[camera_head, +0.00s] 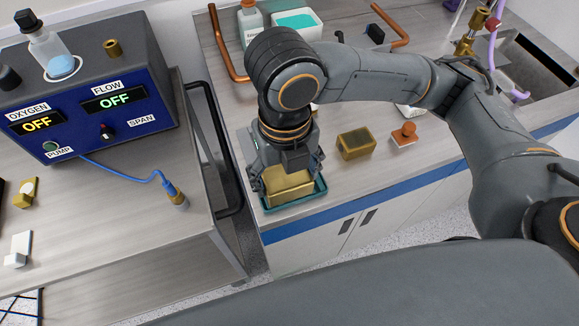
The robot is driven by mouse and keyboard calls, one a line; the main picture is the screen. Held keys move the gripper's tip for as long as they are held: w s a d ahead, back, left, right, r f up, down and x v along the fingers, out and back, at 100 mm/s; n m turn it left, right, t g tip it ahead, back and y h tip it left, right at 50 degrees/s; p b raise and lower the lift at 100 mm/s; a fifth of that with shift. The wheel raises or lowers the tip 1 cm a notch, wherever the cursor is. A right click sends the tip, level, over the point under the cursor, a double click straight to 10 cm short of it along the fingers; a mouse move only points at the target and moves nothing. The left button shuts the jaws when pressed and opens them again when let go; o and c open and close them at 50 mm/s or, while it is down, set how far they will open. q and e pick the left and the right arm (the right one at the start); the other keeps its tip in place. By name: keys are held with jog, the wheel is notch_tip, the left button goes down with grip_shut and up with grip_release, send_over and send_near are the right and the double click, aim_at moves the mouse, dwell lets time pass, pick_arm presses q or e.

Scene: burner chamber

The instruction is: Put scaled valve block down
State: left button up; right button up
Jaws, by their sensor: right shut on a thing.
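A brass-yellow valve block (288,187) is between the fingers of my right gripper (287,172), which points down and is shut on it. The block is at a dark teal tray (296,203) on the front left corner of the bench. I cannot tell whether the block touches the tray floor. A second brass block (357,144), darker on top, stands on the bench to the right of the tray. My left gripper is not in view.
An orange stamp-like item (404,134) stands right of the second block. Copper pipes (226,50) and a teal-topped white container (297,22) are at the back. A cart with an analyzer (110,100) stands left, across a gap. A sink (520,65) is far right.

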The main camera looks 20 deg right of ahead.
jog(key=w+f, duration=0.2)
jog(key=w+d+f, duration=0.1)
jog(key=w+f, duration=0.1)
jog(key=w+d+f, duration=0.1)
jog(key=w+f, duration=0.1)
jog(key=shift+w+d+f+p, duration=0.1)
jog(key=shift+w+d+p, duration=0.05)
jog(key=shift+d+p, duration=0.15)
jog(key=f, duration=0.1)
jog(key=f+p, duration=0.1)
jog(key=f, duration=0.1)
jog(key=shift+w+d, duration=0.1)
jog(key=shift+w, duration=0.2)
jog(key=shift+f, duration=0.45)
jog(key=shift+f, duration=0.1)
jog(key=o, duration=1.4)
notch_tip(320, 180, up, 12)
jog(key=shift+r+b, duration=0.15)
jog(key=shift+b, duration=0.55)
